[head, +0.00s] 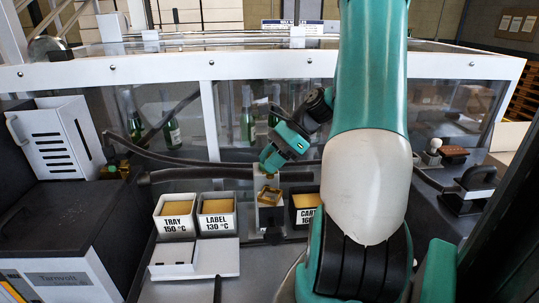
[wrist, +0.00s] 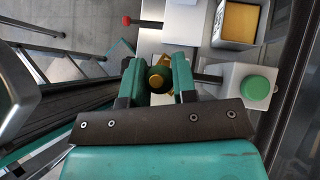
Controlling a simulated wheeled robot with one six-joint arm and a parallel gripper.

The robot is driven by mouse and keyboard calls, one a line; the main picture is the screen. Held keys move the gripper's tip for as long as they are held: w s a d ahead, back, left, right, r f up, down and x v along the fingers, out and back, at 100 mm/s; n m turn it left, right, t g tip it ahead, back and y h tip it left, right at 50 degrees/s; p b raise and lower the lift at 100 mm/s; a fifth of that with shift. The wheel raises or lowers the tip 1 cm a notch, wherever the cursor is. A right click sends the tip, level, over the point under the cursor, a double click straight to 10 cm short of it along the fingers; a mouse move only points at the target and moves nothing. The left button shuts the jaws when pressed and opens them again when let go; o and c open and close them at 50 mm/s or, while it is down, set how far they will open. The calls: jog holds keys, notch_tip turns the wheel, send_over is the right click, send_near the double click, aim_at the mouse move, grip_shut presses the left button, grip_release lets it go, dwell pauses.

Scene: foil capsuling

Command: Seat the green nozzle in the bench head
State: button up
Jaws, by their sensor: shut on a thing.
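My gripper (wrist: 158,78) is shut on the green nozzle (wrist: 160,68), a small round piece that looks dark green with a brass-coloured part, held between the fingertips in the wrist view. In the head view my gripper (head: 268,161) is above a brass-coloured fitting (head: 269,196) on a pale post, which looks like the bench head. The nozzle is not clearly visible there. I cannot tell whether the nozzle touches the head.
Black hoses (head: 200,175) run behind. Green bottles (head: 248,117) stand behind the guard. A green button (wrist: 255,87) and red knob (wrist: 126,20) lie near my gripper.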

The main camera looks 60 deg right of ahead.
jog(key=shift+f+b, duration=0.65)
jog(key=shift+f, duration=1.15)
jog(key=shift+p, duration=1.5)
jog(key=shift+f+b, duration=0.9)
jog(key=shift+f, duration=1.2)
jog(key=shift+r, duration=0.15)
jog(key=shift+r+p, duration=1.7)
jog(key=shift+p, duration=0.55)
jog(key=shift+p, duration=0.35)
